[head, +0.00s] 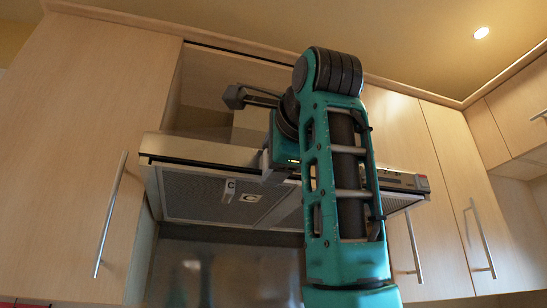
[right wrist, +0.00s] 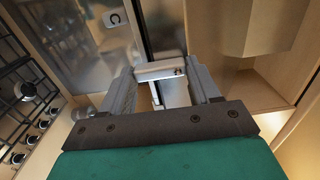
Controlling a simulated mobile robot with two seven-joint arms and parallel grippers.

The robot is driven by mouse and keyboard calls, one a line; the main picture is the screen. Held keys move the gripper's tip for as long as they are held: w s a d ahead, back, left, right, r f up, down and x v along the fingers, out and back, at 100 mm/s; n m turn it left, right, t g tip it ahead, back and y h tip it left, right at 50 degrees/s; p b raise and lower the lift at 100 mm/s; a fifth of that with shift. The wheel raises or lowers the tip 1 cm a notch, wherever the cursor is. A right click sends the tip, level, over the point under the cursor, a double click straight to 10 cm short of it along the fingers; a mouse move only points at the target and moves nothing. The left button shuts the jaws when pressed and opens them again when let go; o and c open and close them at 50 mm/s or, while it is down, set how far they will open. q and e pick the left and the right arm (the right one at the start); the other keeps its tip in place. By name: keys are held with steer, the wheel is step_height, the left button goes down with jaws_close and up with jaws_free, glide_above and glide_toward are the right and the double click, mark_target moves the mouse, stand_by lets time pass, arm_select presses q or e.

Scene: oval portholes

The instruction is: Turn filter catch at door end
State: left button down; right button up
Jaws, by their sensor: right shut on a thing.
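The range hood (head: 215,153) hangs between wall cabinets, with grey filter panels (head: 195,203) on its underside. A small plate marked C (head: 230,190) and a pale fitting with an oval recess (head: 250,198) sit on the left panel. A C-marked plate also shows in the right wrist view (right wrist: 115,18). My right gripper (head: 272,172) is at the hood's front edge, partly hidden by my arm. In the right wrist view its fingers stand on either side of a pale metal bar (right wrist: 160,70), which looks like the filter catch. The exact contact is hard to see. My left gripper is not in view.
A tall cabinet door (head: 75,150) with a bar handle (head: 110,215) stands left of the hood. More cabinet doors with handles (head: 480,238) stand at the right. A stove with burners and knobs (right wrist: 25,105) shows at the left of the right wrist view.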

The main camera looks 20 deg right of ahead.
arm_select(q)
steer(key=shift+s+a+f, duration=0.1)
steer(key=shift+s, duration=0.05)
arm_select(e)
steer(key=o, duration=1.1)
steer(key=shift+c, duration=0.2)
arm_select(q)
steer(key=b, duration=0.1)
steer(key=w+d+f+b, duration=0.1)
steer(key=b, duration=0.1)
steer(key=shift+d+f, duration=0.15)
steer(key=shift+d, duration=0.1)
arm_select(e)
steer(key=s, duration=1.3)
steer(key=shift+d, duration=0.25)
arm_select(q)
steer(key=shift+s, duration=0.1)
arm_select(e)
steer(key=shift+w, duration=0.1)
